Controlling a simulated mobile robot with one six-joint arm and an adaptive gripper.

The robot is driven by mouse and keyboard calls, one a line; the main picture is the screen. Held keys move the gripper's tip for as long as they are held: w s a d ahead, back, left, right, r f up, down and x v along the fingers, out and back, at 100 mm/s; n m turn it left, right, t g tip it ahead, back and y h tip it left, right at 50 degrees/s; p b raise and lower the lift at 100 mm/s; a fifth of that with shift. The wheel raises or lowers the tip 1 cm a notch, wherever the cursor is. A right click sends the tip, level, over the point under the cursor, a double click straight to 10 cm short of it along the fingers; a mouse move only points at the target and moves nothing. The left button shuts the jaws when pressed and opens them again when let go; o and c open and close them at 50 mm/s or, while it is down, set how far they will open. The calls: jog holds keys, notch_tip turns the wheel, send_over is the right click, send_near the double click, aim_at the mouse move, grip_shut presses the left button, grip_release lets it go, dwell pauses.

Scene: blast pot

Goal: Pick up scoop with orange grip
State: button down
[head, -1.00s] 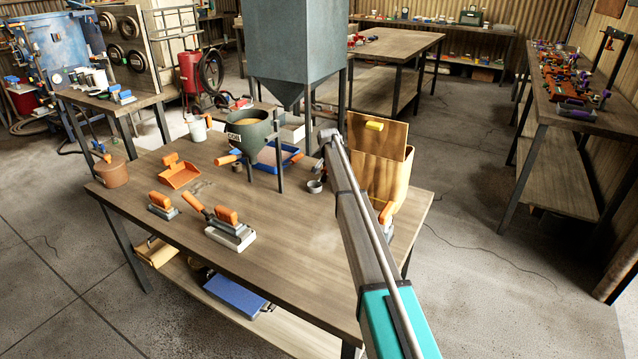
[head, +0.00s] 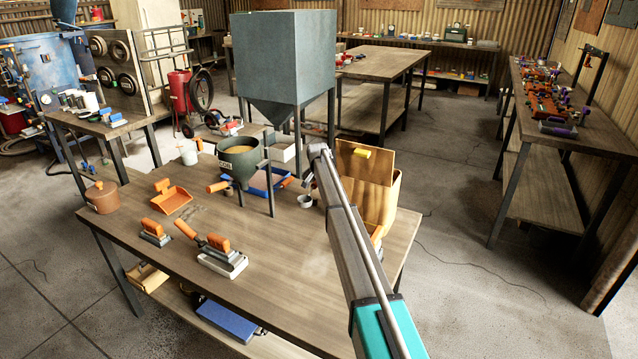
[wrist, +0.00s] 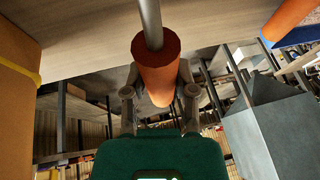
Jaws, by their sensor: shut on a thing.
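The scoop's orange grip (wrist: 156,62) is between the fingers of my gripper (wrist: 160,91) in the wrist view, with a metal rod running up out of it. My gripper is shut on this grip. In the head view my arm mostly hides the gripper. A small grey metal cup (head: 305,201), apparently the scoop's bowl, shows just left of the arm, over the workbench (head: 290,265). The head view does not clearly show the gap beneath it.
A grey hopper (head: 283,65) and a funnel pot (head: 240,158) stand behind and left. A brown bag (head: 365,183) is close on the right. An orange dustpan (head: 172,200) and orange-handled brushes (head: 220,243) lie on the left. The front right bench top is clear.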

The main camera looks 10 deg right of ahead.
jog(key=shift+r+p, duration=2.35)
jog(key=shift+r, duration=0.45)
